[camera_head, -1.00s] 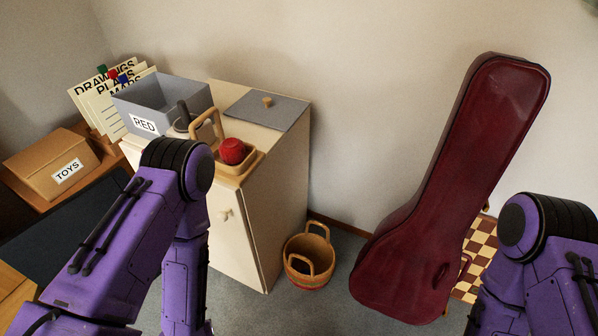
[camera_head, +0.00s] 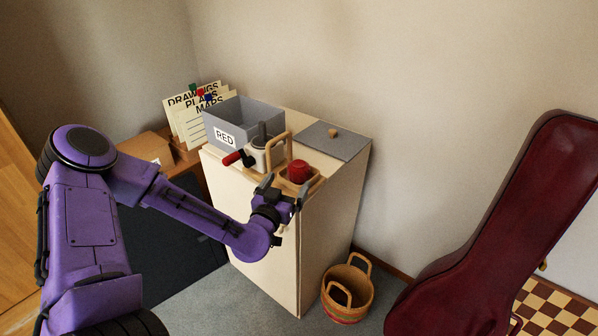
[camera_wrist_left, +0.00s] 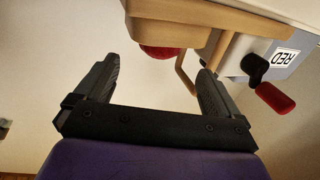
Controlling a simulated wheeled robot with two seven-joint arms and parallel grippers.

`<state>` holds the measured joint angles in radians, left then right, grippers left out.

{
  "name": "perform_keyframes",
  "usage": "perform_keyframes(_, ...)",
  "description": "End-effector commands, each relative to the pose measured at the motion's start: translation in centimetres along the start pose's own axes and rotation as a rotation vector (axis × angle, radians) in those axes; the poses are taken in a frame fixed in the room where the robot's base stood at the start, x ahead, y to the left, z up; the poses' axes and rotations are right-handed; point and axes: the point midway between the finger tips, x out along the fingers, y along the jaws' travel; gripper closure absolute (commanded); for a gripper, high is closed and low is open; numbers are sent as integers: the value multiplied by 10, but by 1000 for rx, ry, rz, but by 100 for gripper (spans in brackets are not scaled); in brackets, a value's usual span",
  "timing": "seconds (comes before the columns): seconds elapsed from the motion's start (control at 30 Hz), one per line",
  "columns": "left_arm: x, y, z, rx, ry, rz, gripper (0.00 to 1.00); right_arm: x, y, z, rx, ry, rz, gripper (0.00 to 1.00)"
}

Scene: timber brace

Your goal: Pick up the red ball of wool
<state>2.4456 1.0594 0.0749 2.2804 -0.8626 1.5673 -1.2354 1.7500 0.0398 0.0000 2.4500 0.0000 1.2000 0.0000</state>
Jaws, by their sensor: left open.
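The red ball of wool (camera_head: 298,171) sits in a small wooden tray (camera_head: 315,184) with an upright handle, at the front edge of the cream cabinet's top. My left gripper (camera_head: 283,190) is open and empty, just in front of the tray and close to the ball. In the left wrist view, the open fingers (camera_wrist_left: 158,70) point toward the tray's underside (camera_wrist_left: 210,20). Part of the red ball (camera_wrist_left: 160,52) shows there beyond the fingertips, mostly hidden by the tray. I see no contact. My right gripper is not in view.
A grey bin (camera_head: 245,118) labelled RED stands behind, left of a grey lid (camera_head: 335,141). A device with a red handle (camera_head: 232,158) stands beside the tray. A basket (camera_head: 347,294) and a dark red instrument case (camera_head: 500,235) stand to the right.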

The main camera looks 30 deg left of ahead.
Motion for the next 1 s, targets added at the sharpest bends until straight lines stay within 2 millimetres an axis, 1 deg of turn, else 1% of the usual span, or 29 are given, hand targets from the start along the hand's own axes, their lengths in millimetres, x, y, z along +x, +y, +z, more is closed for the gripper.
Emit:
perform_keyframes(0.03, 9, 0, 2, 3, -1, -1, 3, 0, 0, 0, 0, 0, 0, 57)
perform_keyframes(0.23, 34, -1, 2, 1, -5, -2, 3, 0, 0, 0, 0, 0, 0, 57)
perform_keyframes(0.43, 69, -1, 4, 1, -5, -1, 3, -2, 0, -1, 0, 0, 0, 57)
perform_keyframes(0.53, 76, -1, 4, 0, -6, -1, 3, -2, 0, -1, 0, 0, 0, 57)
perform_keyframes(0.7, 77, 0, 4, -2, -6, 0, 3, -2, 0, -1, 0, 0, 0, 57)
perform_keyframes(0.73, 77, 0, 4, -2, -6, 0, 7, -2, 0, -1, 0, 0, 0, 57)
perform_keyframes(0.77, 77, 0, 4, -1, -6, 0, 16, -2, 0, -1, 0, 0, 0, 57)
perform_keyframes(0.8, 77, 0, 4, -1, -6, 0, 29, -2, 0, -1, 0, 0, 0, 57)
perform_keyframes(0.9, 77, 0, 4, -1, -6, 0, 60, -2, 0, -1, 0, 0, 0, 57)
perform_keyframes(1.0, 77, 0, 4, -1, -6, 0, 60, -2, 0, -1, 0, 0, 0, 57)
